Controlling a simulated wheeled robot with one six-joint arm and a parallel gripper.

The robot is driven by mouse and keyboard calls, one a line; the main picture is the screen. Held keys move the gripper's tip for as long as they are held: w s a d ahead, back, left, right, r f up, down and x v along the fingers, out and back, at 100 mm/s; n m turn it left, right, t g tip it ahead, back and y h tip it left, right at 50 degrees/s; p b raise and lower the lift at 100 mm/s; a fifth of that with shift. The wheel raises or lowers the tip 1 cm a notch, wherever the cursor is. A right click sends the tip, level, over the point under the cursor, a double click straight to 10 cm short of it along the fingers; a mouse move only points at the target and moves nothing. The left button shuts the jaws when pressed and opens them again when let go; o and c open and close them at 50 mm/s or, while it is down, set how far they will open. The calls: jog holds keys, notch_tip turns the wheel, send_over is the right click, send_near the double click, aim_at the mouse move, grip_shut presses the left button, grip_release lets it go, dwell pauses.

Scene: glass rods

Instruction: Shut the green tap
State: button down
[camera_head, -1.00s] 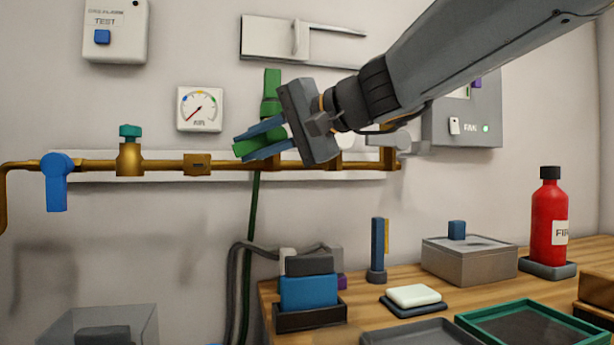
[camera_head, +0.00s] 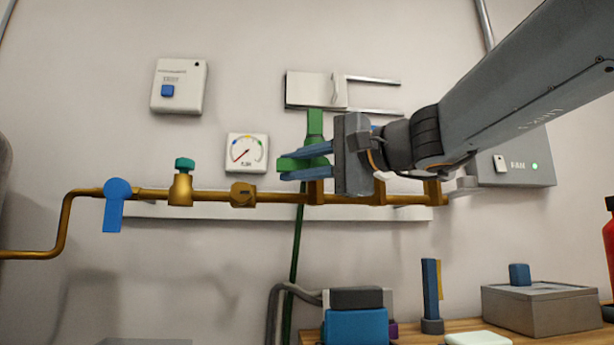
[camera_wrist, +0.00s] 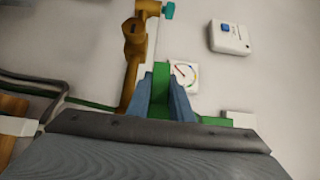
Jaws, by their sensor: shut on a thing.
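The green tap's lever (camera_head: 290,163) is on the brass pipe (camera_head: 275,196) along the wall. It points left, nearly parallel to the pipe. A green upright part (camera_head: 315,124) rises above it. My gripper (camera_head: 303,162) reaches in from the right and is shut on the lever, one blue-grey finger above and one below. In the wrist view the green lever (camera_wrist: 160,88) sits between the two fingers. The gripper body hides the tap's right side and part of its mount.
A blue-handled tap (camera_head: 117,200), a small teal-knobbed valve (camera_head: 182,185) and a dial gauge (camera_head: 246,152) are to the left. A wall bracket (camera_head: 316,90) is just above the gripper. A grey box (camera_head: 515,165) is on the wall at right. A green hose (camera_head: 297,245) hangs below.

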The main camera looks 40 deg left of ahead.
jog(key=shift+w+r, duration=0.1)
jog(key=c, duration=1.6)
grip_release()
jog(key=shift+w+d+p, duration=0.15)
jog(key=shift+d+p, duration=0.15)
jog(key=shift+d, duration=1.7)
jog(key=shift+w+d+p, duration=0.15)
jog(key=shift+d+p, duration=0.15)
jog(key=shift+d, duration=1.65)
